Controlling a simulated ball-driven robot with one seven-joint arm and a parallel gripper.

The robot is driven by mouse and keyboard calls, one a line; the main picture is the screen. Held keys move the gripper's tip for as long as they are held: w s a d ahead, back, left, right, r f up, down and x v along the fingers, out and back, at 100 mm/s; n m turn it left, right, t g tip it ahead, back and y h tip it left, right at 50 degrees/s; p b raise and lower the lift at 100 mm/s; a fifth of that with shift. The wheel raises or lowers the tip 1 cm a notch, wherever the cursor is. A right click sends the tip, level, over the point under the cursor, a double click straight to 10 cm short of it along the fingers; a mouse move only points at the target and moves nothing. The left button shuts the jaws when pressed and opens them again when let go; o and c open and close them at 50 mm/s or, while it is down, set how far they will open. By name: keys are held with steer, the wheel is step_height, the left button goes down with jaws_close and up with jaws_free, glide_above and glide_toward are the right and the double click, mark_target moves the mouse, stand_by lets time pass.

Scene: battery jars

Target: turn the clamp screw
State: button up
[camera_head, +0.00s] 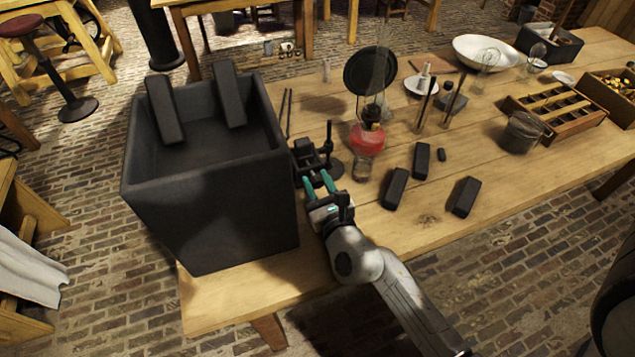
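A small black clamp stand (313,157) stands on the wooden table, beside the right wall of a large dark jar. Its upright part rises at the back, with a dark block lower down. The clamp screw cannot be picked out clearly among the black parts. My gripper (318,183), with two teal fingers, is at the near side of the clamp. The fingers are spread apart and point at its lower front. I see nothing held between them, and whether they touch the clamp cannot be told.
The dark jar (215,215) holds two upright dark slabs and blocks the left. A red oil lamp (367,138) stands close on the right. Several black blocks (396,188) lie farther right. Bare wood (430,220) shows near the table's front edge.

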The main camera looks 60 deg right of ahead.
steer(key=c, duration=0.5)
steer(key=shift+o, duration=0.2)
steer(key=shift+m+b, duration=0.4)
steer(key=shift+m, duration=0.4)
steer(key=o, duration=1)
steer(key=shift+o, duration=0.2)
steer(key=shift+s, duration=0.1)
steer(key=b+v, duration=0.1)
steer(key=v, duration=0.9)
steer(key=shift+s+a, duration=0.25)
steer(key=shift+a, duration=0.05)
